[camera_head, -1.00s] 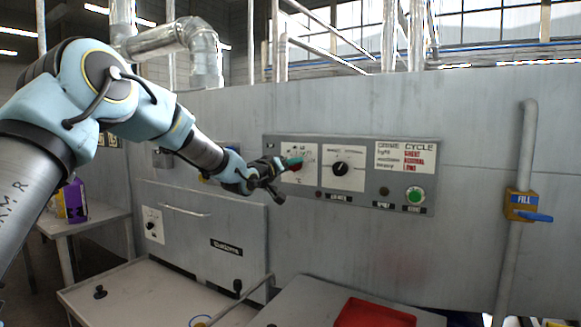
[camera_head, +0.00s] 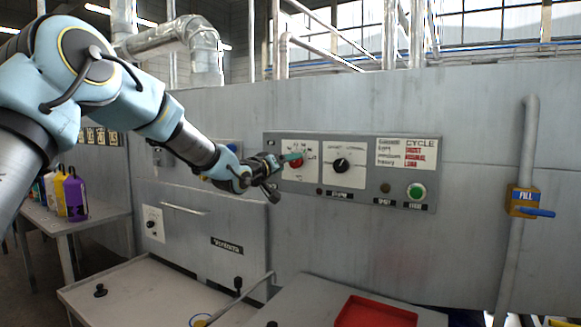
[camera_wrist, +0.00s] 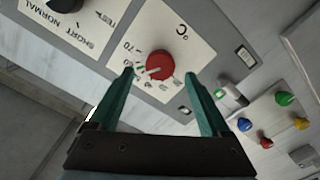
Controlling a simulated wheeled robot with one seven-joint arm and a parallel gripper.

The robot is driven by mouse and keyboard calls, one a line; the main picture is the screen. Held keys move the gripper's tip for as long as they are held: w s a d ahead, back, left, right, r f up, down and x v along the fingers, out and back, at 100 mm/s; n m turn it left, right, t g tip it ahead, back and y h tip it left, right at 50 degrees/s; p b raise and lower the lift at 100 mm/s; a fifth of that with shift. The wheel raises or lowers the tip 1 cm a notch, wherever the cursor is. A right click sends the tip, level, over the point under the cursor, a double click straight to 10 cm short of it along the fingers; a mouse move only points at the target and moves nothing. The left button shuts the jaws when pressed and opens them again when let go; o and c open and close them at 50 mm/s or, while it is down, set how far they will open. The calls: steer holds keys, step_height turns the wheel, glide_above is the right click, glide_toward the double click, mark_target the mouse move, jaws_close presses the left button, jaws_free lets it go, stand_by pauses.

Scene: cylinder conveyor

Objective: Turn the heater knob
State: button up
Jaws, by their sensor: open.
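The red knob (camera_wrist: 160,65) sits on a white dial plate marked °C in the wrist view. It also shows as a small red spot on the control panel in the head view (camera_head: 297,162). My gripper (camera_wrist: 160,76) is open, with one teal finger on each side of the knob's near side. I cannot tell whether the fingers touch it. In the head view, my gripper (camera_head: 288,160) is at the left part of the panel, partly in front of the red knob. A black knob (camera_head: 341,165) is on the dial to its right.
The grey control panel (camera_head: 364,196) also carries a green button (camera_head: 416,191). Below are a metal door (camera_head: 185,230) and a red tray (camera_head: 375,312). A pipe with a blue FILL valve (camera_head: 532,212) stands at right. Bottles (camera_head: 74,195) stand on a left table.

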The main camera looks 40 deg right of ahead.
steer(key=b+v, duration=0.2)
steer(key=v, duration=0.6)
steer(key=shift+a, duration=0.1)
